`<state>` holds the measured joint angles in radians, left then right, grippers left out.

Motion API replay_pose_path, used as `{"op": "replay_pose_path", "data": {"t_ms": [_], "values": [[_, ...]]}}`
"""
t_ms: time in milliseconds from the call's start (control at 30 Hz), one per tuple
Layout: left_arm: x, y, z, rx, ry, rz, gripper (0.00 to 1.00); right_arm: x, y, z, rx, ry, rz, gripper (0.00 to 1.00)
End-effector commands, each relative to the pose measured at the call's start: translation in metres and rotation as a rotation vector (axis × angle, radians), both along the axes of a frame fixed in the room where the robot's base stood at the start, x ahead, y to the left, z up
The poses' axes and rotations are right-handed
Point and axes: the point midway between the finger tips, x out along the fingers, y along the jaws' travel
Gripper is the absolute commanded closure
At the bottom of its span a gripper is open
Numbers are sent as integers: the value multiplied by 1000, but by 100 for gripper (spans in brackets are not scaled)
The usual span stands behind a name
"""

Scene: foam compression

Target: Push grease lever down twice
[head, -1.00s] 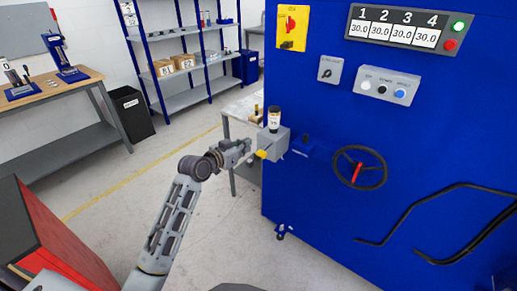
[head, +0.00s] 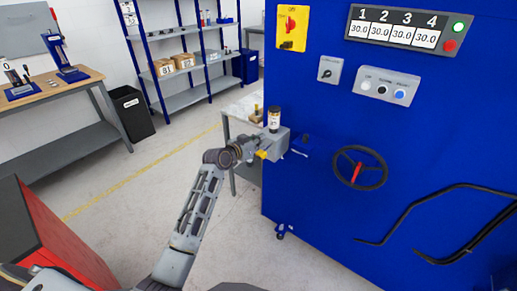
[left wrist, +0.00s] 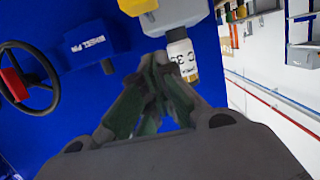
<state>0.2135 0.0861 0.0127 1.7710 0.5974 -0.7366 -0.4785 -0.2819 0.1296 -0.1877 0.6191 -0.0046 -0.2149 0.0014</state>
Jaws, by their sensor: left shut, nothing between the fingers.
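The grease unit is a grey box (head: 279,141) on the left side of the blue machine, with a labelled clear bottle (head: 273,121) on top. The grease lever has a yellow end (head: 262,154) at the box's front left. My left gripper (head: 252,149) is shut and empty, close beside the box and lever; contact cannot be told. In the left wrist view, the shut fingertips (left wrist: 160,60) are near the bottle (left wrist: 182,58), with the yellow end (left wrist: 138,5) and grey box (left wrist: 178,14) at the top edge. My right gripper is not in view.
The blue machine (head: 330,225) carries a black handwheel (head: 360,168) to the right of the grease unit. Bent black bars (head: 440,215) are at the right. A grey table (head: 236,127) stands behind my gripper. Open floor lies to the left.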

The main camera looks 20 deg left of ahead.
Motion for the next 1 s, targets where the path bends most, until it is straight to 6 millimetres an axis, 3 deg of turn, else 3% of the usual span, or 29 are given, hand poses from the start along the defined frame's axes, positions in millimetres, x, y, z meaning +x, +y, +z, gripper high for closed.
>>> {"op": "replay_pose_path", "data": {"t_ms": [33, 300, 1000], "values": [[-1, 0, -10, -1, 8, 1, 100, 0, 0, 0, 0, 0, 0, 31], [-1, 1, -32, -1, 7, 1, 100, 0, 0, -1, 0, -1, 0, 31], [-1, 1, -38, -3, -5, 1, 100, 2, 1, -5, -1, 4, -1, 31]]}}
